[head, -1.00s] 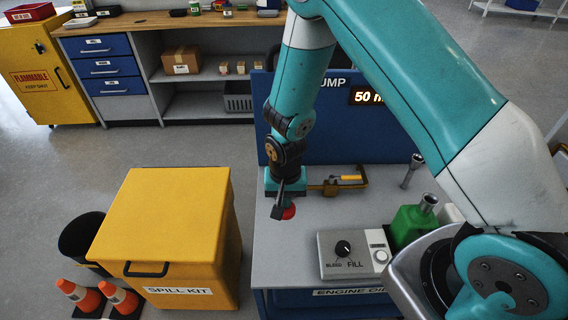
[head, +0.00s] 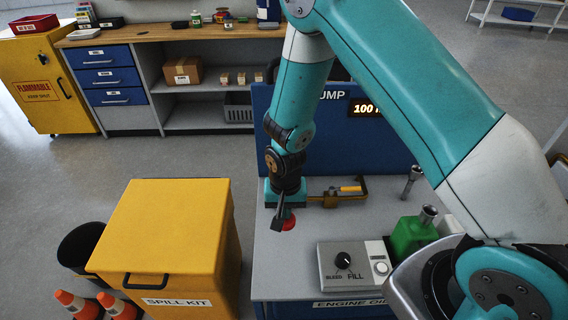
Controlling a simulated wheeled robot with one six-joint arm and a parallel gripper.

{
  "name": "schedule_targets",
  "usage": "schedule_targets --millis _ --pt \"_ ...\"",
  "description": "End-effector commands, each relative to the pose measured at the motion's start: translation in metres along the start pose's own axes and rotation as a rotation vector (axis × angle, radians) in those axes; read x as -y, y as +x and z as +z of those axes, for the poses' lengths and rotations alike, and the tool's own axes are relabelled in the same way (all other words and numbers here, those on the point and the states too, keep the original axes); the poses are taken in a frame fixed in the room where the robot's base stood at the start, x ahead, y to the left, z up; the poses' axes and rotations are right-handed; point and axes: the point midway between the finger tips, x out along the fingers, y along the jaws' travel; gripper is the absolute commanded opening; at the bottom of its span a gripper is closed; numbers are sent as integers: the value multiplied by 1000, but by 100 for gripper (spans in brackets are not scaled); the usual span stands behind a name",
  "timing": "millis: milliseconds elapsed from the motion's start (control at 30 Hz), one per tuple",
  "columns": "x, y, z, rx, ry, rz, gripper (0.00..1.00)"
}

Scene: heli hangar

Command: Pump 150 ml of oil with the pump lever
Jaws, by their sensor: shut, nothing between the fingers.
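The pump lever's red knob (head: 288,223) shows at the front of the teal pump (head: 269,192) on the grey bench. My gripper (head: 279,221) points down right beside the knob, on its left. It is shut with nothing held. Whether it touches the knob cannot be told. The lever's shaft is hidden behind my gripper and wrist. The display (head: 366,108) on the blue back panel reads 100, its unit partly hidden by my arm. A control box (head: 353,268) with a black BLEED/FILL dial (head: 343,260) pointing up sits at the bench front.
A green can (head: 410,237) with a metal neck stands right of the control box. A yellow spill kit box (head: 180,235), a black bin (head: 80,248) and orange cones (head: 75,305) stand left of the bench.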

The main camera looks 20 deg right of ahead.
Motion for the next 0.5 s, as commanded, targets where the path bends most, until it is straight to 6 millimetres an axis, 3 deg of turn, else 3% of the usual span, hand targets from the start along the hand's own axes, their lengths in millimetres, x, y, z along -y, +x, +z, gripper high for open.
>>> schedule_targets --millis 33,500 --pt "0 -14 0 0 0 0 0" --pt "0 -83 0 0 0 0 0"
